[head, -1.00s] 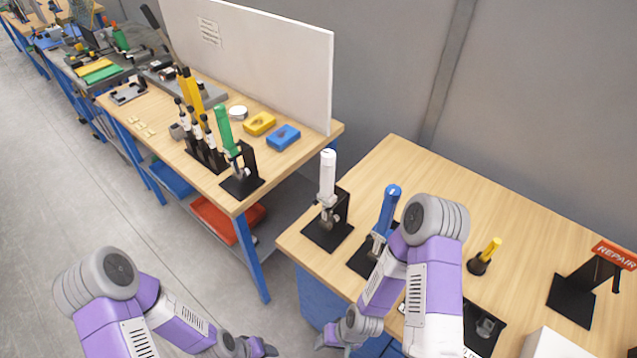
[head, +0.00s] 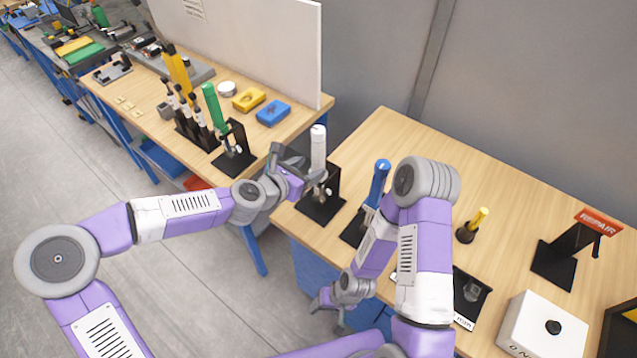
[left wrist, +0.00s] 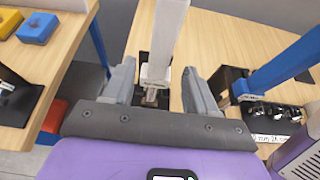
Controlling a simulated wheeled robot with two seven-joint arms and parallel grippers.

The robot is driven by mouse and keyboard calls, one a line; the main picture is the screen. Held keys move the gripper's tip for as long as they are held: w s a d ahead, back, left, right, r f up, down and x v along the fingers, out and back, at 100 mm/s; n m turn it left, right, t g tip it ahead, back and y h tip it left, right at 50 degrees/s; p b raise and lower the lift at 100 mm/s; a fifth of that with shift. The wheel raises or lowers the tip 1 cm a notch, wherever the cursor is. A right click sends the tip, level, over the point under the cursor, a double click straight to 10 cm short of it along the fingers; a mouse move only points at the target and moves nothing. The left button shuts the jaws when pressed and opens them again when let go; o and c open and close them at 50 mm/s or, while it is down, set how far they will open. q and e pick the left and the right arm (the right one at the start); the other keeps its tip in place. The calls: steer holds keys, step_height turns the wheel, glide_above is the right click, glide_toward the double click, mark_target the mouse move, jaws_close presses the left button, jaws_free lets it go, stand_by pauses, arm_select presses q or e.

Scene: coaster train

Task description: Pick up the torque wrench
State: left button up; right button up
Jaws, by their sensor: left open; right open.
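A white-handled tool (head: 318,148), which looks like the torque wrench, stands upright in a black holder (head: 321,208) at the near left corner of the right bench. My left gripper (head: 296,166) is open right beside it. In the left wrist view the white handle (left wrist: 163,35) shows between the two spread fingers (left wrist: 157,85), with no grip on it. My right gripper (head: 324,300) is low in front of the bench, open and empty, partly hidden by my arm. A blue-handled tool (head: 378,180) stands in its own holder to the right; it also shows in the left wrist view (left wrist: 285,60).
A green tool (head: 214,105) in a holder and several yellow and white tools stand on the left bench (head: 147,106). A yellow-handled item (head: 477,217), a REPAIR sign (head: 598,221) and a white box (head: 540,325) are on the right bench (head: 430,135). A gap separates the benches.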

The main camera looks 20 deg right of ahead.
mark_target(323, 161)
arm_select(q)
steer(key=shift+w+d+r, duration=0.1)
steer(key=shift+w+d, duration=0.1)
steer(key=shift+d, duration=0.2)
steer(key=x, duration=0.3)
steer(key=f+x, duration=0.1)
steer(key=x, duration=0.2)
steer(key=shift+w+f, duration=0.15)
steer(key=shift+w, duration=0.05)
jaws_close()
stand_by(0.9)
steer(key=shift+r, duration=0.2)
